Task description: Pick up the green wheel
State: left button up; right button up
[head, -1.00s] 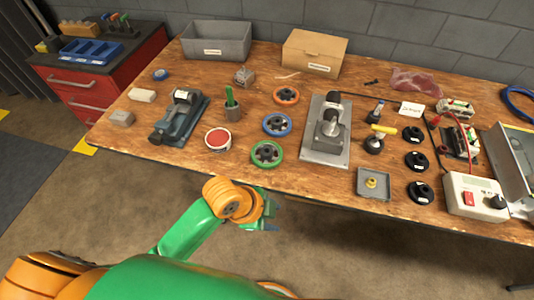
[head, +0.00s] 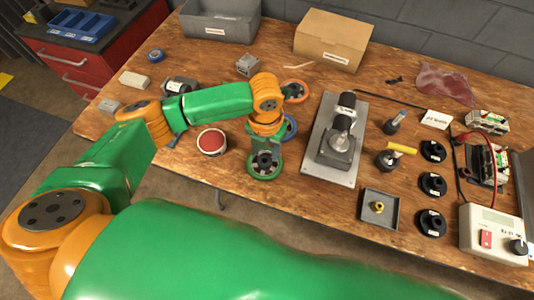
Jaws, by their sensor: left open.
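The green wheel (head: 265,166) lies flat near the front edge of the wooden table, with a dark hub and spokes. My left gripper (head: 264,155) points down over it, its fingers open and close to the wheel's far half. I cannot tell whether the fingers touch the wheel. The blue wheel (head: 290,127) lies just behind and is partly hidden by my left wrist. The orange wheel (head: 296,88) lies farther back. My right gripper is not in view.
A round red-topped tin (head: 211,142) stands left of the green wheel. A grey plate with a metal fixture (head: 333,143) stands to the right. The square grey tray (head: 379,208) and several black knobs (head: 433,184) are farther right. The front table edge is close.

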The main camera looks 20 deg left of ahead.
aim_at(266, 158)
pick_arm(q)
jog(key=f, duration=0.4)
jog(key=shift+s, duration=0.3)
jog(key=shift+w+f, duration=0.15)
jog(key=shift+w, duration=0.15)
jog(key=shift+s, duration=0.2)
grip_shut()
jog(key=shift+w, duration=0.1)
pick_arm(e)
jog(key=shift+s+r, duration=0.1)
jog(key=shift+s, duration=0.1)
pick_arm(q)
jog(key=shift+r, duration=0.6)
jog(key=s+d+r+b, duration=0.1)
jog(key=s+d+r, duration=0.5)
jog(key=d+r, duration=0.6)
jog(key=shift+s+d, duration=0.2)
jog(key=shift+d, duration=0.05)
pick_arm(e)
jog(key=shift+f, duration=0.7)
